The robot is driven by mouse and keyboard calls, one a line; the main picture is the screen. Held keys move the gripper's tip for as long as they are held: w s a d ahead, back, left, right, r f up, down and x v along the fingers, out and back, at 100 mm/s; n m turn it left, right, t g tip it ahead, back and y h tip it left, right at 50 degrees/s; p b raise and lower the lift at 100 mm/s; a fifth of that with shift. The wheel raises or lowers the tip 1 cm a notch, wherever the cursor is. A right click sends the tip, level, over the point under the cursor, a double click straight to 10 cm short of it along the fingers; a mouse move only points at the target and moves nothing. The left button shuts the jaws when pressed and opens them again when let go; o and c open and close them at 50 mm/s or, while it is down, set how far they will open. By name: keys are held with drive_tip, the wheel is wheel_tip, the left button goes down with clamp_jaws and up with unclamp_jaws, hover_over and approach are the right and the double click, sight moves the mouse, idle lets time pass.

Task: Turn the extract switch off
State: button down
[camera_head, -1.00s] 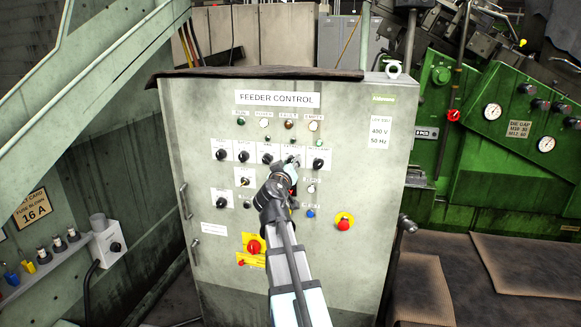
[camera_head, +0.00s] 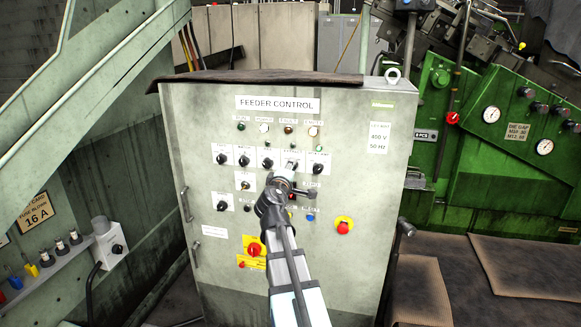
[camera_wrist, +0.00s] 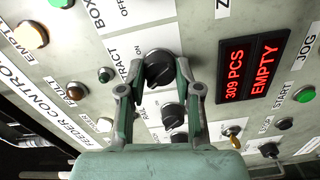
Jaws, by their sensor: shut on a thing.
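The extract switch (camera_wrist: 160,68) is a black rotary knob on a white plate marked ON, with "TRACT" readable beside it in the wrist view. My gripper (camera_wrist: 157,78) has its two green fingers on either side of this knob and is shut on it. In the head view my gripper (camera_head: 290,172) is at the fourth knob of the upper row on the grey feeder control cabinet (camera_head: 350,275). There the gripper mostly hides the knob. I cannot tell the pointer's exact direction.
Other black knobs (camera_head: 244,160) stand close in the same row, with another (camera_head: 318,168) just to the right. A red display (camera_wrist: 252,70), a toggle (camera_wrist: 233,131) and buttons are nearby. A red emergency stop (camera_head: 343,226) sits lower right.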

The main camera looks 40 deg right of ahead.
drive_tip(key=shift+r+n+p, duration=0.1)
drive_tip(key=shift+n+p, duration=0.3)
drive_tip(key=shift+n, duration=0.6)
drive_tip(key=c, duration=0.8)
unclamp_jaws()
drive_tip(key=v, duration=1.2)
drive_tip(key=shift+d, duration=0.1)
